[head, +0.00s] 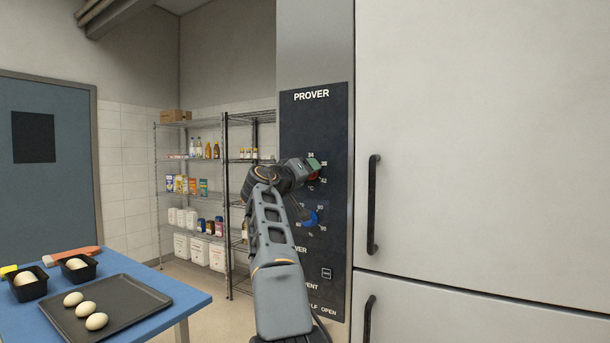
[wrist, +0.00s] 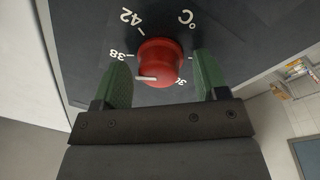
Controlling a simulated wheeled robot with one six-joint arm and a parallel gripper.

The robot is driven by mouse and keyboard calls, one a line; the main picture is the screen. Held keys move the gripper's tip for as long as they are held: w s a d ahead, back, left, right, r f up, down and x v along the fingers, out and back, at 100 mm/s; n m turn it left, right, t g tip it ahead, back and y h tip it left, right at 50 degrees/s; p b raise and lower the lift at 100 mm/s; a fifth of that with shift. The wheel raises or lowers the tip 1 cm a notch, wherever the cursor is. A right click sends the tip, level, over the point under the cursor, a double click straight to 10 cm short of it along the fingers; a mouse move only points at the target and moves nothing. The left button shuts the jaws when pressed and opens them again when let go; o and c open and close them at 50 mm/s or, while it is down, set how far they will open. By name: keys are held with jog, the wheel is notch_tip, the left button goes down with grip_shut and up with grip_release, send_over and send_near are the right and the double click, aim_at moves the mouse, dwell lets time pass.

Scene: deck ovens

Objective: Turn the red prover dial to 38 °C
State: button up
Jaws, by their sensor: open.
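The red prover dial (wrist: 160,60) sits on the dark panel, between the two green fingers of my gripper (wrist: 161,66) in the wrist view. The fingers are open, one on each side of the dial; contact is not clear. The dial's white pointer line points left in the picture, a little below the 38 tick, on the side away from 42. A number at the dial's lower right is partly hidden. In the head view, my gripper (head: 312,163) covers most of the red dial (head: 314,177).
A blue dial (head: 310,218) sits lower on the prover panel (head: 335,130). A large pale door with a black handle (head: 373,205) is to the right. A blue table (head: 195,298) with a tray (head: 133,312) and several dough pieces is at the left. Shelves (head: 200,190) stand behind.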

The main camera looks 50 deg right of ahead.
jog(key=b+v, duration=0.5)
jog(key=v, duration=0.9)
jog(key=shift+d, duration=0.1)
jog(key=shift+w, duration=0.15)
